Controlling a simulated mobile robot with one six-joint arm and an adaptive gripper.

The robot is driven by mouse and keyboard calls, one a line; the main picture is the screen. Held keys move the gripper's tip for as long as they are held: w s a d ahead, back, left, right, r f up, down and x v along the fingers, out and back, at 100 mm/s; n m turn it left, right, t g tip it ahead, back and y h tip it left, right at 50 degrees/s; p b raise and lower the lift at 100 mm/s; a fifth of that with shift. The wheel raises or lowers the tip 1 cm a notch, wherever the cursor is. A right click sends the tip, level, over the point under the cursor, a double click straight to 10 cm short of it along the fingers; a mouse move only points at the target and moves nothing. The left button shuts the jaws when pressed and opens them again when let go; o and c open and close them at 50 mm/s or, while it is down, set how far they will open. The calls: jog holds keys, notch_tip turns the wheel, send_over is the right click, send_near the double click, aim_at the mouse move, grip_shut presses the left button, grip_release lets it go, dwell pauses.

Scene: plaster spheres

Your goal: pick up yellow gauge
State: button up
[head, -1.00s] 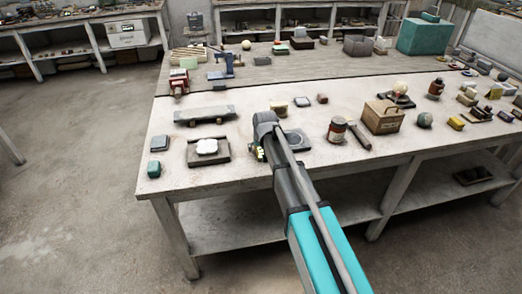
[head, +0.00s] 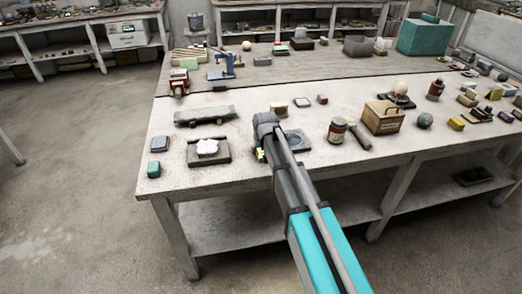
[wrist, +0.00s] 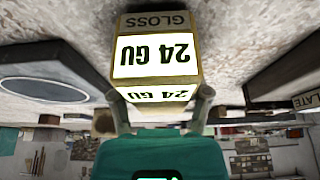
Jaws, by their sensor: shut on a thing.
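The yellow gauge (wrist: 157,45) is a box with yellowish edges and bright white faces reading "24 GU", with "GLOSS" on a tan strip. In the wrist view it appears upside down, between the two fingers of my gripper (wrist: 158,97), which is shut on it. In the head view, my gripper (head: 263,154) is at the front part of the near workbench, and my arm hides most of it. Only a small bit of the gauge (head: 260,156) shows there. I cannot tell whether the gauge touches the bench top.
A dark plate with a grey disc (head: 299,146) lies just right of my gripper. A dark plate (head: 222,158) bearing a white lump lies to the left. A brown jar (head: 337,131) and wooden box (head: 383,120) stand farther right. The bench's front edge is close.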

jog(key=shift+r, duration=0.2)
notch_tip(320, 180, up, 3)
jog(key=p, duration=0.3)
jog(key=s+d+r+p, duration=0.1)
jog(key=r+p, duration=0.1)
jog(key=s+d+r+p, duration=0.1)
jog(key=s+r+p, duration=0.2)
jog(key=r+p, duration=0.1)
jog(key=p, duration=0.1)
jog(key=shift+s+d+r, duration=0.15)
jog(key=shift+d+r, duration=0.15)
jog(key=shift+d, duration=0.1)
jog(key=s+d+r+p, duration=0.3)
jog(key=s+d, duration=0.2)
jog(key=s, duration=0.2)
jog(key=shift+s+r, duration=0.2)
jog(key=shift+r, duration=0.05)
jog(key=o, duration=0.7)
jog(key=shift+c, duration=0.2)
jog(key=c, duration=0.4)
